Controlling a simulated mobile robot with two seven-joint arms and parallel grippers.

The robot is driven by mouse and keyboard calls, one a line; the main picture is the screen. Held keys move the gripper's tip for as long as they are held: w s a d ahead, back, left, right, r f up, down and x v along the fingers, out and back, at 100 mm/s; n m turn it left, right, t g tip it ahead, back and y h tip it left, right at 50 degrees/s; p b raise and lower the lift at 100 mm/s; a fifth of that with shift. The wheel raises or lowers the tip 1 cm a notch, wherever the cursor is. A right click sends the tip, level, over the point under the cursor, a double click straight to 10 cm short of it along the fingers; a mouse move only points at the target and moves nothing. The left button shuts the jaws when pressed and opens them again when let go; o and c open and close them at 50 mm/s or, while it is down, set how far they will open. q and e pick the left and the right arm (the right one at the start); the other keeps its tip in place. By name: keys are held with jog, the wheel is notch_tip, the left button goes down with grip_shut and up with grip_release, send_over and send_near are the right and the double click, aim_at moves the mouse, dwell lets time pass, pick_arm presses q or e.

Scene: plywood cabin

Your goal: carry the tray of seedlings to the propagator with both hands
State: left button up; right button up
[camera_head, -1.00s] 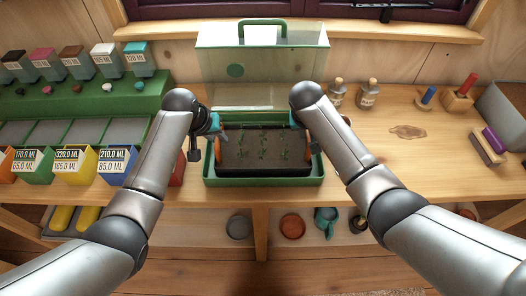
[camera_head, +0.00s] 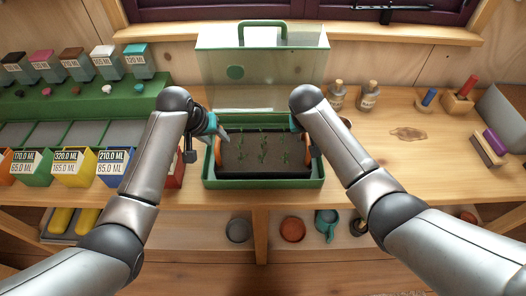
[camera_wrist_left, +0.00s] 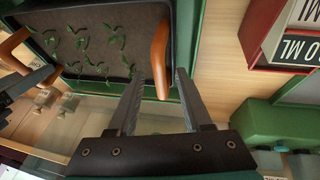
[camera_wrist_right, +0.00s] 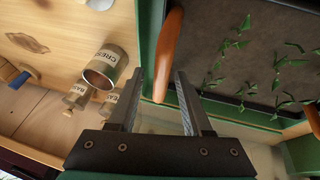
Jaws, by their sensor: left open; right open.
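The dark tray of seedlings (camera_head: 262,170) sits inside the green base of the propagator (camera_head: 318,183), with small green seedlings on its soil. It has an orange handle at its left end (camera_head: 217,152) and one at its right end (camera_head: 306,147). The clear lid with a green handle (camera_head: 262,62) stands upright behind the base. My left gripper (camera_wrist_left: 160,85) is open, its fingers on either side of the left handle's end in the left wrist view. My right gripper (camera_wrist_right: 160,85) is open likewise at the right handle. Whether the fingers touch the handles I cannot tell.
Colored labelled bins (camera_head: 75,168) and a green seed stand (camera_head: 85,105) are on the left. Two small bottles (camera_head: 368,95) and a tin (camera_wrist_right: 108,66) stand right of the propagator. The bench at right (camera_head: 400,155) is mostly clear.

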pick_arm(q)
jog(key=v, duration=1)
pick_arm(e)
jog(key=v, duration=1.2)
pick_arm(q)
jog(key=shift+f, duration=0.15)
pick_arm(e)
jog(key=shift+a+f, duration=0.1)
